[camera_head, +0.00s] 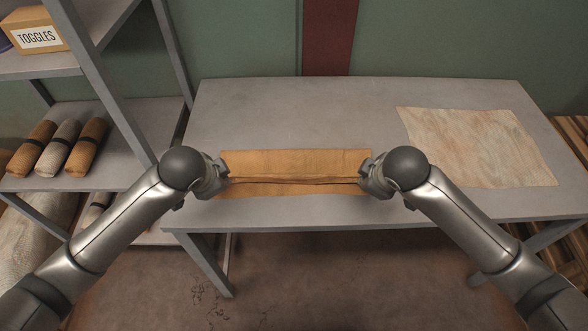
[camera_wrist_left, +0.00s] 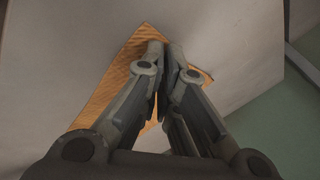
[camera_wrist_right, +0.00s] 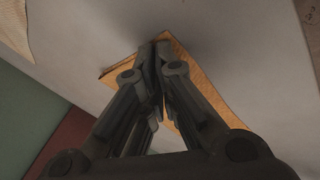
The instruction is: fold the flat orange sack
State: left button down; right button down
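The orange sack (camera_head: 295,164) lies on the grey table in front of me, with a raised crease or edge running across it from left to right. My left gripper (camera_head: 222,178) is at the sack's left end; in the left wrist view its fingers (camera_wrist_left: 168,52) are close together over the orange cloth (camera_wrist_left: 112,85). My right gripper (camera_head: 368,177) is at the sack's right end; in the right wrist view its fingers (camera_wrist_right: 158,52) are also close together at the cloth (camera_wrist_right: 190,62). Both grippers appear to pinch the sack's edge, though the fingertips partly hide the cloth.
A pale flat sack (camera_head: 478,147) lies on the right of the table (camera_head: 270,105). A shelf (camera_head: 100,165) at the left holds rolled sacks (camera_head: 62,147) and a box marked TOGGLES (camera_head: 36,32). The table behind the orange sack is clear.

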pick_arm(q)
jog(key=c, duration=1.4)
grip_release()
pick_arm(e)
jog(key=c, duration=1.4)
grip_release()
